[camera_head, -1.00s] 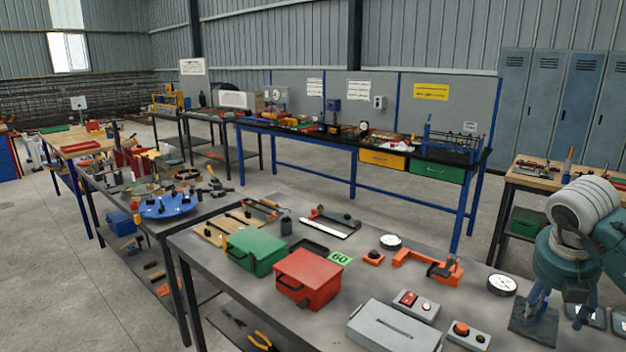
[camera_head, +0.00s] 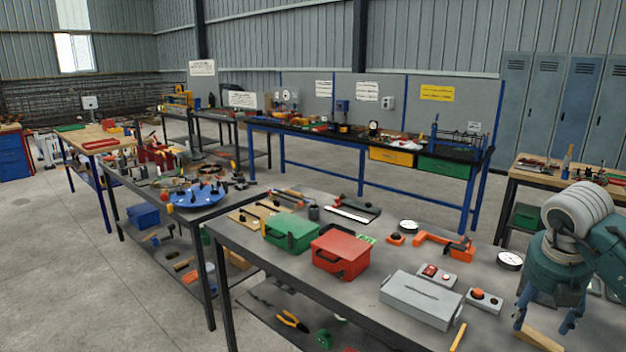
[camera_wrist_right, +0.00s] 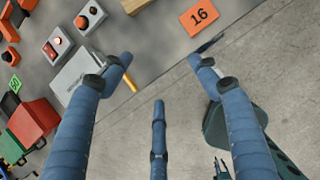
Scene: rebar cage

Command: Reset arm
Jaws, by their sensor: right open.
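My right gripper (camera_head: 546,318) is at the lower right of the head view, pointing down at the near right part of the grey table (camera_head: 300,266). Its blue fingers are spread apart with nothing between them. In the right wrist view, the open fingers (camera_wrist_right: 165,85) reach over the table's edge, with concrete floor beneath much of them. A wooden block (camera_head: 540,338) shows just below the gripper in the head view; contact cannot be told. My left gripper does not show in the head view.
The table bears a red box (camera_head: 340,254), a green box (camera_head: 290,232), a grey case (camera_head: 421,299) and button boxes (camera_head: 484,300). An orange card marked 16 (camera_wrist_right: 199,16) lies near its edge. Open floor (camera_head: 80,290) is at the left.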

